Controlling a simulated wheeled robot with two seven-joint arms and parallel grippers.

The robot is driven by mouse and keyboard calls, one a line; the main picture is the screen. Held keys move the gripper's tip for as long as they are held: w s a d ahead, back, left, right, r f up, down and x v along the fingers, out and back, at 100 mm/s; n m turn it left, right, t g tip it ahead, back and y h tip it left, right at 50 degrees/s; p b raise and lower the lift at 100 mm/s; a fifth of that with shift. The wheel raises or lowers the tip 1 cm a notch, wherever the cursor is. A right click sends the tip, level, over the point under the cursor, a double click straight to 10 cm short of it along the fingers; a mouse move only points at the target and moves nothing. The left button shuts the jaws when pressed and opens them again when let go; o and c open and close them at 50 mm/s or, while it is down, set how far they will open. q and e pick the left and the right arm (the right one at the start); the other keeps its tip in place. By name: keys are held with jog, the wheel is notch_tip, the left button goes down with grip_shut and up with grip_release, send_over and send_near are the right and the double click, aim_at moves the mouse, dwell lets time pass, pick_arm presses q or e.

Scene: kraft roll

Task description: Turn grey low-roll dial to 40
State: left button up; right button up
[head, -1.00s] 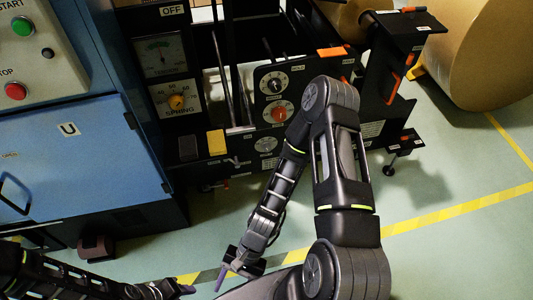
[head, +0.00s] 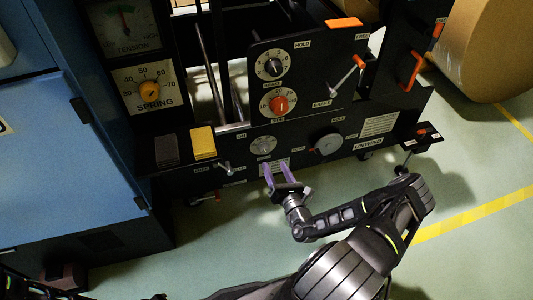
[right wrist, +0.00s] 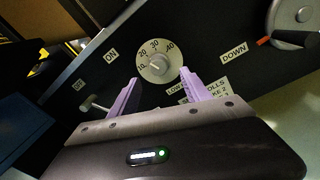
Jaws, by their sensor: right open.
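The grey low-roll dial (head: 263,145) sits on the black machine panel, below the red dial. In the right wrist view the dial (right wrist: 157,62) shows a scale from 10 to 40 around a small grey knob. Its pointer seems to lie on the low side near 10, but is too small to read surely. My right gripper (head: 276,172) is open and empty, its purple fingers pointing at the panel just below the dial. In the right wrist view its fingertips (right wrist: 160,78) stand either side of the dial's lower edge, apart from the knob. Of my left arm only scraps show at the bottom edge.
A red dial (head: 279,103) and a black dial (head: 273,67) are above. A small lever (head: 226,168) is left of the grey dial, and a round grey handwheel (head: 327,145) is right of it. Yellow (head: 203,142) and dark blocks stand at left.

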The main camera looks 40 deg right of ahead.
aim_at(266, 151)
jog(key=shift+w, duration=0.1)
jog(key=b+x, duration=0.2)
jog(key=x, duration=0.4)
jog(key=shift+w+f, duration=0.1)
jog(key=shift+w, duration=0.1)
jog(key=shift+w+d, duration=0.15)
jog(key=shift+w, duration=0.45)
grip_shut()
